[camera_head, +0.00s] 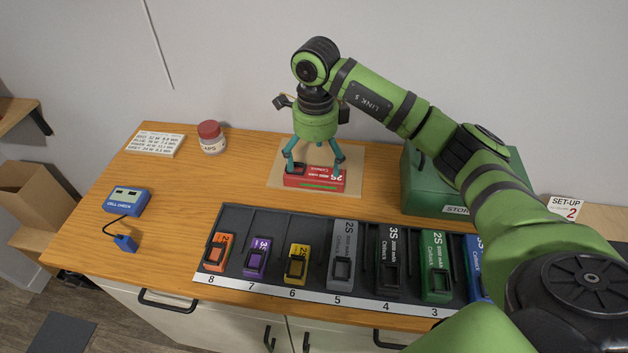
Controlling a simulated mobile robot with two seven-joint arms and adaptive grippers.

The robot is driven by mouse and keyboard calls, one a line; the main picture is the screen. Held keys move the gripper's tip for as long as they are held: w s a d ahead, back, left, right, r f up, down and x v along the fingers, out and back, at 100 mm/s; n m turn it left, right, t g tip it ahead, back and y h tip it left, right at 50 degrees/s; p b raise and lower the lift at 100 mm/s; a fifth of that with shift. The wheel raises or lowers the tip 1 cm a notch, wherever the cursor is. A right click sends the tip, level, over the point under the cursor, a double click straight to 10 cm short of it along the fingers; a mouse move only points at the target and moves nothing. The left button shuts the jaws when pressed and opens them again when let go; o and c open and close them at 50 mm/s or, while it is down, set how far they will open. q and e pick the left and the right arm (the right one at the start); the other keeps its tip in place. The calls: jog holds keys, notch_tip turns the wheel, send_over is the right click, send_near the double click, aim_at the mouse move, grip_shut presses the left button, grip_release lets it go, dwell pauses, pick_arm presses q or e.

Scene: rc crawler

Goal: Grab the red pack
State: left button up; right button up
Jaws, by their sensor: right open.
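The red pack (315,183) lies on a tan board (272,183) near the back middle of the wooden table. It carries a 2S label and a green strip along its front. My right gripper (315,166) points down over the pack, with its two teal fingers spread apart. One finger is at the pack's left end and the other near its right end. The fingers hide part of the pack's top, and I cannot tell whether they touch it. My left gripper is not in view.
A black rack (225,222) in front holds several coloured packs in numbered slots. A green storage box (428,190) stands right of the board, partly behind my right arm. A blue cell checker (127,201), a red-capped jar (212,137) and a printed card (155,144) are at left.

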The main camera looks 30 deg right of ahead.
aim_at(313, 176)
notch_tip(313, 176, down, 5)
jog(key=p, duration=0.2)
jog(key=shift+w+a+f+p, duration=0.1)
jog(key=shift+a+p, duration=0.05)
jog(key=shift+p, duration=0.25)
jog(key=shift+f, duration=0.4)
jog(key=shift+c, duration=1.2)
jog(key=c, duration=1.3)
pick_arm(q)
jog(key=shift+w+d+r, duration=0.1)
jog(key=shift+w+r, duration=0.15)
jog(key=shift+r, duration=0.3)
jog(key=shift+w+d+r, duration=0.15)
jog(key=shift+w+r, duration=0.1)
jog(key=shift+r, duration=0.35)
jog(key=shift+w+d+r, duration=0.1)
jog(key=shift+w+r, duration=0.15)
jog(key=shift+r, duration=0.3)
pick_arm(e)
jog(key=shift+c, duration=0.7)
jog(key=shift+r, duration=0.1)
